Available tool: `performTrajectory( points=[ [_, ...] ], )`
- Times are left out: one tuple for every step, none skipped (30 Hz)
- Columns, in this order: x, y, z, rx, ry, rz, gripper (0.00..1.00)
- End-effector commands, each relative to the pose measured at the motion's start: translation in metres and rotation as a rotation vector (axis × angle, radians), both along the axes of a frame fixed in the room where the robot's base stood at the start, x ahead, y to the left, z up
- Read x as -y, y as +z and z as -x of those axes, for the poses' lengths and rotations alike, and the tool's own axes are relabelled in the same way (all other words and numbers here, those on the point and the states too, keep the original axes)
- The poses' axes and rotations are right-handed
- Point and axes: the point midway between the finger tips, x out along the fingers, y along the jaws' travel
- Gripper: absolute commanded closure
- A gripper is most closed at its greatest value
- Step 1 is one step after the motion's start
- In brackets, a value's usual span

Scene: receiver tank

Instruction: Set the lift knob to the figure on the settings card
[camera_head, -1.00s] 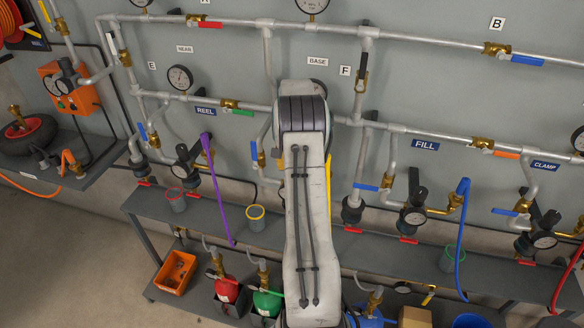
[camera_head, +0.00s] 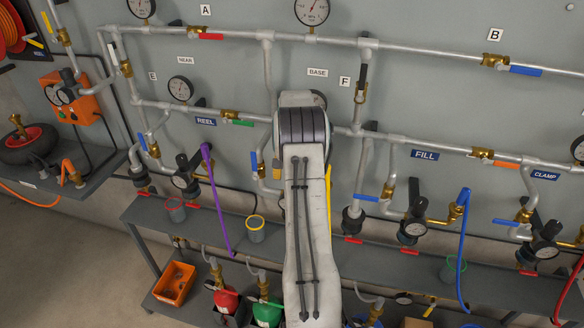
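No label reading LIFT and no settings card can be made out in this view. Dark regulators with knobs and gauges stand along the pipe wall: one under the REEL plate (camera_head: 205,121), at left (camera_head: 186,178); one under the FILL plate (camera_head: 425,155), at centre right (camera_head: 413,226); one below the CLAMP plate (camera_head: 545,174), at right (camera_head: 546,239). My pale arm rises through the middle and covers part of the wall under the BASE tag (camera_head: 317,72). My gripper is hidden behind the arm, so its state does not show.
A grey shelf (camera_head: 385,256) runs along the wall, with a yellow-rimmed cup (camera_head: 256,229) on it. Purple (camera_head: 214,190) and blue (camera_head: 462,240) hoses hang in front. An orange bin (camera_head: 174,283) sits on the lower level. Open floor (camera_head: 60,260) shows at lower left.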

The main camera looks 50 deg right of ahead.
Motion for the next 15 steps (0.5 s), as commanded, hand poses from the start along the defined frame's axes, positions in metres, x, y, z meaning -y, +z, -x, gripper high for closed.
performTrajectory(
  points=[
    [0.000, 0.005, -0.001, 0.002, 0.000, 0.002, 0.38],
    [0.000, 0.008, -0.001, 0.002, 0.000, 0.002, 0.38],
    [0.001, 0.013, -0.001, 0.003, 0.000, 0.003, 0.38],
    [0.001, 0.017, -0.001, 0.003, 0.000, 0.003, 0.38],
    [0.001, 0.021, -0.001, 0.003, 0.000, 0.003, 0.38],
    [0.001, 0.028, -0.001, 0.003, 0.000, 0.004, 0.38],
    [0.001, 0.033, -0.001, 0.003, 0.000, 0.004, 0.38],
    [0.001, 0.039, -0.001, 0.004, 0.000, 0.005, 0.38],
    [0.001, 0.045, -0.001, 0.003, 0.000, 0.003, 0.38],
    [0.001, 0.051, -0.001, 0.003, 0.000, 0.004, 0.38],
    [0.001, 0.056, -0.001, 0.003, 0.000, 0.003, 0.38],
    [0.001, 0.063, -0.001, 0.003, 0.000, 0.004, 0.38],
    [0.001, 0.068, -0.001, 0.003, 0.000, 0.004, 0.38],
    [0.001, 0.073, -0.001, 0.003, 0.000, 0.004, 0.38],
    [0.001, 0.079, -0.001, 0.003, 0.000, 0.004, 0.38]
  ],
)
